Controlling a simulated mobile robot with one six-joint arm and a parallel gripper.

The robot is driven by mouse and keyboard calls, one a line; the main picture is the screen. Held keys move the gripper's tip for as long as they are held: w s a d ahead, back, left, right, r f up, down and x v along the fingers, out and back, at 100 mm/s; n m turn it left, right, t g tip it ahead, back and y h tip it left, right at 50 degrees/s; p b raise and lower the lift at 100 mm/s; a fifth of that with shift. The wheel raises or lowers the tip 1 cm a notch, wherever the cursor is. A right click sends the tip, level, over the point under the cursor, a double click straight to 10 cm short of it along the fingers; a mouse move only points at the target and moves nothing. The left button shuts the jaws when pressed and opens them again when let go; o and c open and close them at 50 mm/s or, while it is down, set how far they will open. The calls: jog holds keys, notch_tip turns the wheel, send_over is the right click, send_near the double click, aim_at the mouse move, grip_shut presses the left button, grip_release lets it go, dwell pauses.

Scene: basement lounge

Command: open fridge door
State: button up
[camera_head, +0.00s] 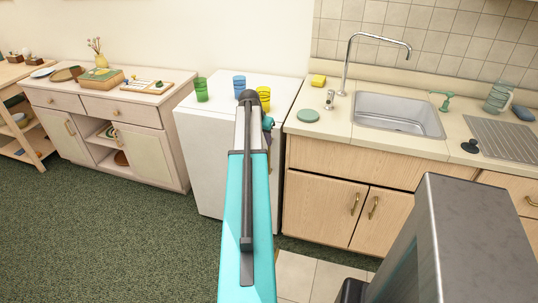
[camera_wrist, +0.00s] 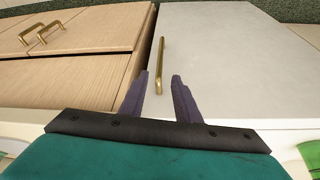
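The fridge (camera_head: 207,150) is a low white box between the sideboard and the sink counter in the head view. Its door looks closed. My arm crosses in front of its right part and hides the handle there. In the wrist view, the pale door (camera_wrist: 230,65) fills the right side, with a slim brass handle (camera_wrist: 161,62) near its left edge. My gripper (camera_wrist: 160,77) is open. The handle's near end appears between the two dark purple fingers, with gaps on both sides. I cannot tell whether the fingertips reach its depth.
Green, blue and yellow cups (camera_head: 201,90) stand on the fridge top. The wooden sink cabinet (camera_head: 320,205) with brass handles adjoins on the right. A white sideboard (camera_head: 150,150) stands left. Green carpet (camera_head: 110,230) lies clear in front. A dark grey box-shaped thing (camera_head: 465,240) fills the lower right.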

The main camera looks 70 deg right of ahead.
aim_at(269, 154)
jog(key=p+x, duration=0.2)
jog(key=x, duration=1.1)
jog(key=shift+f, duration=0.15)
grip_shut()
